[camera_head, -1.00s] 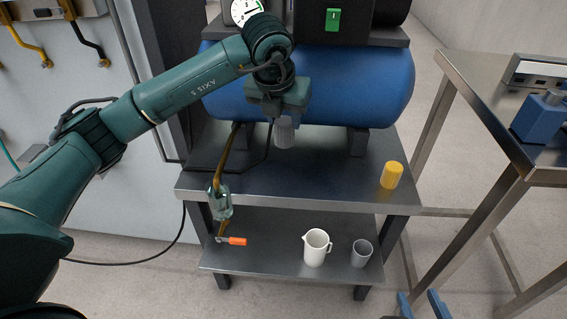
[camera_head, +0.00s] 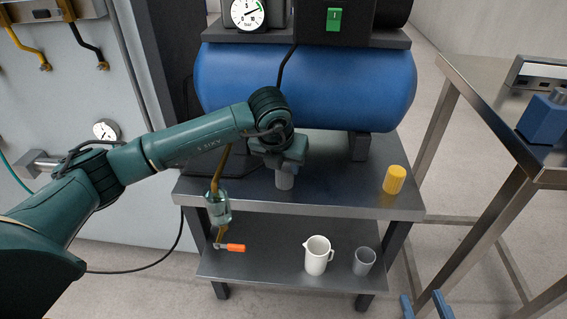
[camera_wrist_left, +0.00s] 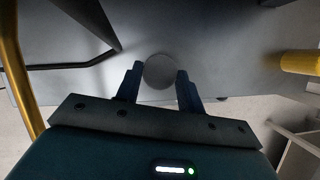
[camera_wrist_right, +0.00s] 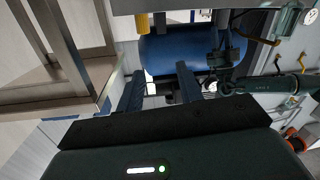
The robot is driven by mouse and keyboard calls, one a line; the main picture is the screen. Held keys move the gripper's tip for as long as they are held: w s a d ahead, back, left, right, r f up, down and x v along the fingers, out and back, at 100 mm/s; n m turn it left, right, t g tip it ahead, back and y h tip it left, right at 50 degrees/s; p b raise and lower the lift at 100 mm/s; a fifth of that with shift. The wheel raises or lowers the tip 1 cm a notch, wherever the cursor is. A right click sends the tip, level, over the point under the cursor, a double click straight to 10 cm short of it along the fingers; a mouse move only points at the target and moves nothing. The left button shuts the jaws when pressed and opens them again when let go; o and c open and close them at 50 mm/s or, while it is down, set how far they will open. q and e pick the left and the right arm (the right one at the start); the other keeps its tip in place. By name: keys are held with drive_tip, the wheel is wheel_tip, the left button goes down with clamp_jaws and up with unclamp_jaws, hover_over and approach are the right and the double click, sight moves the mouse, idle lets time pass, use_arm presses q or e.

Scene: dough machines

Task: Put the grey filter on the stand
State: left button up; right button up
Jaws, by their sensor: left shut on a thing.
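The grey filter (camera_head: 285,180) is a small upright grey cylinder under my left gripper (camera_head: 280,163). In the left wrist view it shows as a grey disc (camera_wrist_left: 159,71) between the two fingers of the left gripper (camera_wrist_left: 159,82), which is shut on it. It is over the top shelf of the metal stand (camera_head: 330,198), below the blue tank. I cannot tell whether its bottom touches the shelf. My right gripper (camera_wrist_right: 160,88) is open and empty; its blue fingertips also show at the bottom edge of the head view (camera_head: 424,306).
A yellow cylinder (camera_head: 394,179) stands at the shelf's right end. A white jug (camera_head: 317,256) and a grey cup (camera_head: 364,261) stand on the lower shelf. A pipe with a clear bowl (camera_head: 218,207) hangs left of the filter. The blue tank (camera_head: 305,85) is close above.

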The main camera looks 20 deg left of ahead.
use_arm(q)
drive_tip(key=shift+f, duration=0.15)
drive_tip(key=o, duration=0.9)
drive_tip(key=shift+o, duration=0.2)
